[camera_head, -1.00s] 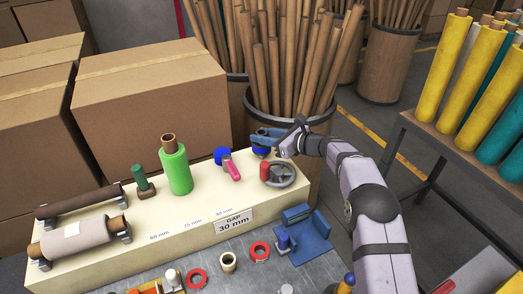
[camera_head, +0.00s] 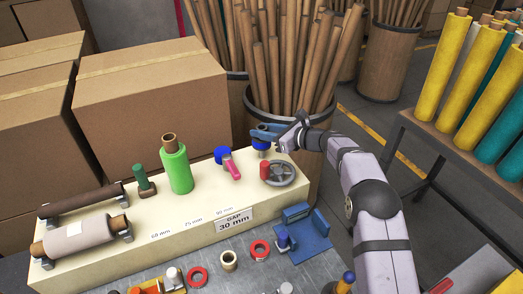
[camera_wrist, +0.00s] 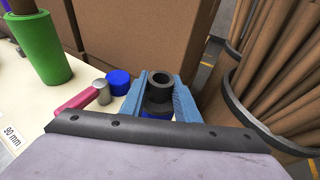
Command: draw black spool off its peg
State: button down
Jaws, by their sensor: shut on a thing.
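The black spool (camera_wrist: 160,93) stands upright between the two blue fingers of my gripper (camera_wrist: 158,102) in the wrist view, its open top facing up. My gripper is shut on it. A blue part (camera_wrist: 156,115) shows just below the spool. In the head view my gripper (camera_head: 268,133) is at the right rear end of the cream bench, above a blue post (camera_head: 261,146). The spool is hidden there by the fingers. I cannot tell whether the spool is clear of its peg.
A blue cap and a pink handle (camera_head: 232,171) stand left of my gripper. A grey handwheel (camera_head: 279,175) is in front. A green roll (camera_head: 176,168) stands further left. A bin of tubes (camera_head: 290,110) is close behind; a large box (camera_head: 150,110) is behind left.

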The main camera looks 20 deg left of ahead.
aim_at(263, 128)
jog(key=shift+r+p, duration=0.65)
jog(key=shift+r, duration=0.7)
jog(key=shift+r, duration=0.1)
jog(key=shift+r+p, duration=2.3)
jog(key=shift+r, duration=1.1)
jog(key=shift+d, duration=0.1)
